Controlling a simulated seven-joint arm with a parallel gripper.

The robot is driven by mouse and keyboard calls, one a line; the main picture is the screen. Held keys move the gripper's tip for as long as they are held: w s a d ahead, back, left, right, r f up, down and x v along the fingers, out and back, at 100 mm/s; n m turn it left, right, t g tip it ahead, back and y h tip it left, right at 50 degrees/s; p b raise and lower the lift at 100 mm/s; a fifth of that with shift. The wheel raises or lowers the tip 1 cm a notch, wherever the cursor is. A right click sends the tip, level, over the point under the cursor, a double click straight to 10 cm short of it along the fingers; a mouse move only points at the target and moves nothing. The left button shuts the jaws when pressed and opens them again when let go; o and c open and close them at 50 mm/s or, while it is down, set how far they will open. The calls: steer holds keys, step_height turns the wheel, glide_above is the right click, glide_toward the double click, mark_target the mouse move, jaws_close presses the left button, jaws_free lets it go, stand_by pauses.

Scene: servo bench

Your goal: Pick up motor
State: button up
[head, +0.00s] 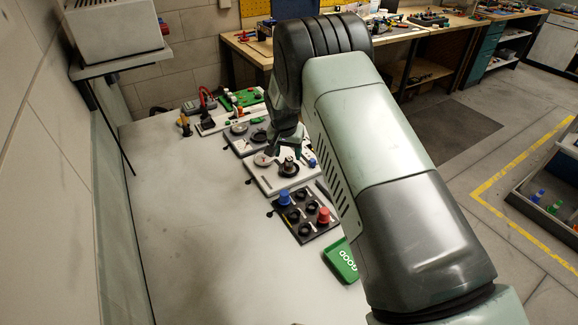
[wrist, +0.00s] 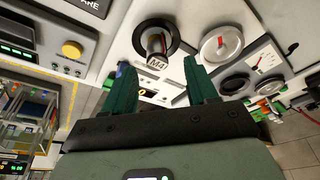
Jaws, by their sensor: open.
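The motor (wrist: 157,42) is a short dark cylinder with an end label reading "M4". It sits in a black ring on a white panel, at the upper middle of the wrist view. In the head view the motor (head: 289,167) is a small dark shape on the white panel (head: 262,181). My gripper (wrist: 159,66) is open, its two green fingers apart, with nothing held between them. In the wrist view the motor shows just past the fingertips, between their lines. In the head view my gripper (head: 288,148) hangs above the panel close to the motor; contact cannot be told.
A black board (head: 293,228) with blue and red caps and a green tray (head: 341,262) marked "GOOD" lie nearer. A round dial (wrist: 221,43) sits right of the motor. Other panels stand behind. The bench's left side (head: 185,220) is clear, beside a wall.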

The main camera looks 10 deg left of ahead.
mark_target(289, 159)
steer(key=x, duration=0.4)
steer(key=shift+s+d+f, duration=0.1)
steer(key=shift+s+f, duration=0.1)
steer(key=shift+c, duration=0.5)
jaws_close()
